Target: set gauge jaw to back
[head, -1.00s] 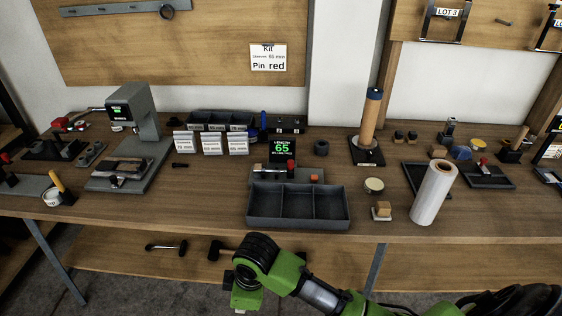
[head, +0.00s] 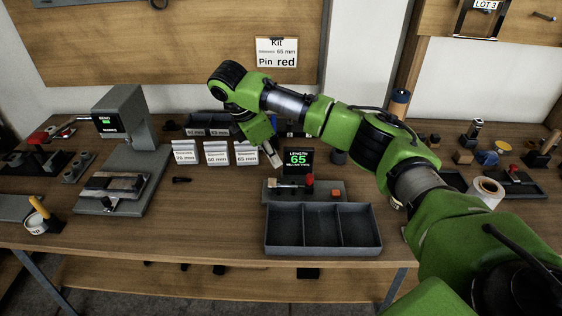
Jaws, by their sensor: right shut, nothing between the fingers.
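The length gauge (head: 328,186) sits behind the tray on the bench, with a dark display (head: 298,160) reading "LENGTH 65" in green. A light metal piece with a red knob (head: 309,180) lies along the gauge's base. An orange block (head: 336,194) is at its right end. I cannot tell for sure which part is the jaw. My right gripper (head: 275,161) points down, shut and empty, just left of the display and above the gauge's left end. It appears apart from the gauge. My left gripper is out of view.
A grey three-compartment tray (head: 322,248) stands in front of the gauge. White label cards (head: 216,153) stand to the left, beside a grey bending machine (head: 128,120). My right arm crosses above the bench's right half. Bare wood lies left of the gauge.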

